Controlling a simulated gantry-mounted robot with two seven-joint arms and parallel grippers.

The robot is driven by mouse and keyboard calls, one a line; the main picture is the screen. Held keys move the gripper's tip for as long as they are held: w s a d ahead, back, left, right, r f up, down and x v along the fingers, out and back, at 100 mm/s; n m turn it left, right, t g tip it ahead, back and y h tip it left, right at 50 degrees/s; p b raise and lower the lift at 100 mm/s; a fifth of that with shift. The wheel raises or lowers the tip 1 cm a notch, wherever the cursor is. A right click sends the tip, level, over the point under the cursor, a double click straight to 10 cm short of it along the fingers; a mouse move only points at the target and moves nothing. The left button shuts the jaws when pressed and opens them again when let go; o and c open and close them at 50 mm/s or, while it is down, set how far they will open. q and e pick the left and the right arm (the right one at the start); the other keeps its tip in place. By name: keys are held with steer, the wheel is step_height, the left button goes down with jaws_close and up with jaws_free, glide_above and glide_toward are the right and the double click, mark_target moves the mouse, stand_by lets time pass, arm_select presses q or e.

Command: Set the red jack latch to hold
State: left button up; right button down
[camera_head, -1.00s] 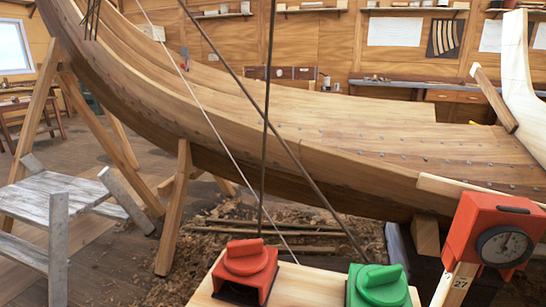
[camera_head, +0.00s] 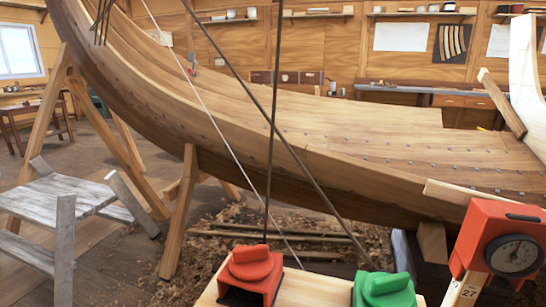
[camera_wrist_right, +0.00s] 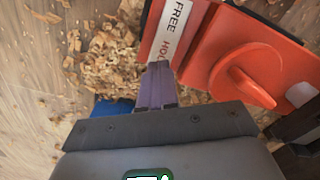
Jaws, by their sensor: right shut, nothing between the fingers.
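In the right wrist view a red latch unit (camera_wrist_right: 285,52) carries a raised round knob with a grip bar (camera_wrist_right: 250,88). The bar slants down to the right. A white strip (camera_wrist_right: 172,22) beside it reads FREE, then HO; the rest of that word is hidden. My right gripper (camera_wrist_right: 158,68) is shut and empty, its purple fingers overlapping the strip's lower end, left of the knob. I cannot tell whether they touch. In the head view a red unit with a knob (camera_head: 250,268) sits on a pale wooden board (camera_head: 308,290). Neither gripper shows there.
A green unit of similar shape (camera_head: 385,289) is right of the red one. A red box with a round dial (camera_head: 500,240) stands at far right. The wooden hull (camera_head: 330,165) spans behind, and two dark rods and a white line cross the view.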

stand_by(0.4)
steer(key=shift+f, duration=0.65)
steer(key=shift+f+b, duration=0.5)
stand_by(0.4)
steer(key=shift+f, duration=0.3)
steer(key=shift+r, duration=0.15)
steer(key=shift+r+p, duration=0.75)
steer(key=shift+p, duration=0.2)
step_height(320, 180, up, 2)
steer(key=p, duration=0.2)
steer(key=shift+r+p, duration=0.2)
steer(key=shift+p, duration=0.15)
steer(key=shift+r+p, duration=1.45)
steer(key=shift+p, duration=0.2)
